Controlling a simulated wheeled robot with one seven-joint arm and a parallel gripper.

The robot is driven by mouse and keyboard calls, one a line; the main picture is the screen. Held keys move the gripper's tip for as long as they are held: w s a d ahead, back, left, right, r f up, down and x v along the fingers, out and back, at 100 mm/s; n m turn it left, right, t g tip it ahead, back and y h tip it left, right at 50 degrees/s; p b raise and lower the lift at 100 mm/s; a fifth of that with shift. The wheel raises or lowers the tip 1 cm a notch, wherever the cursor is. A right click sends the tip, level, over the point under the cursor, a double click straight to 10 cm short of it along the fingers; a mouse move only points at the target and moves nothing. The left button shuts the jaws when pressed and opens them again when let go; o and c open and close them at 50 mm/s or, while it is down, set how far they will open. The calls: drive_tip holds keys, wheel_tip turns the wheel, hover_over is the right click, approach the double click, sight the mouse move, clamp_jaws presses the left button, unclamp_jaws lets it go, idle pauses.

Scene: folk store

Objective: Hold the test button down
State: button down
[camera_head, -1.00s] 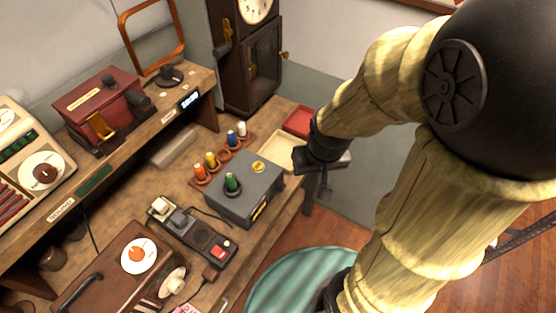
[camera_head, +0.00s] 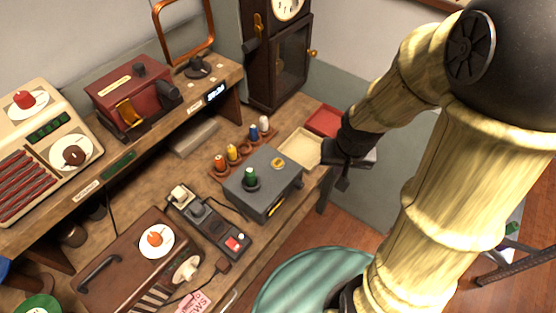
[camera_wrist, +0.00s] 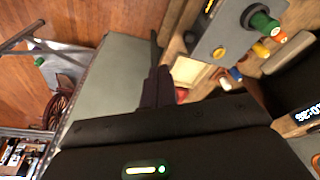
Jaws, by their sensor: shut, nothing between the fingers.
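A grey box (camera_head: 262,184) stands on the workbench, with a green spool-like piece (camera_head: 250,178) and a small round yellow spot (camera_head: 278,163) on top. A dark power strip (camera_head: 210,222) beside it has a red lit switch (camera_head: 235,243). I cannot read which part is marked as the test button. My gripper (camera_head: 343,181) is shut and empty, right of the grey box near the bench's right end, apart from both. In the wrist view its dark fingers (camera_wrist: 158,86) point up, with the box (camera_wrist: 222,38) and yellow spot (camera_wrist: 219,53) at upper right.
Cream (camera_head: 301,148) and red (camera_head: 323,121) trays lie behind the box. Coloured spools (camera_head: 233,153) stand left of them. A brown case (camera_head: 130,255) fills the bench front. A clock (camera_head: 277,55) stands behind. Open floor lies right of the bench.

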drive_tip(key=w+a+f+m+y+p, duration=0.1)
drive_tip(key=w+a+f+m+p, duration=0.15)
drive_tip(key=w+f, duration=0.2)
drive_tip(key=m+t+y+p, duration=0.2)
drive_tip(key=m+y+p, duration=0.45)
drive_tip(key=m, duration=0.45)
hover_over(281, 163)
wheel_tip(281, 163, down, 3)
drive_tip(key=shift+r+y+b, duration=0.15)
drive_tip(key=shift+y+b, duration=0.2)
drive_tip(key=shift+n, duration=0.25)
wheel_tip(281, 163, down, 7)
drive_tip(key=b, duration=0.6)
drive_tip(key=shift+f+b, duration=0.6)
drive_tip(key=shift+f, duration=0.35)
drive_tip(key=shift+d+f, duration=0.1)
drive_tip(key=shift+f, duration=0.3)
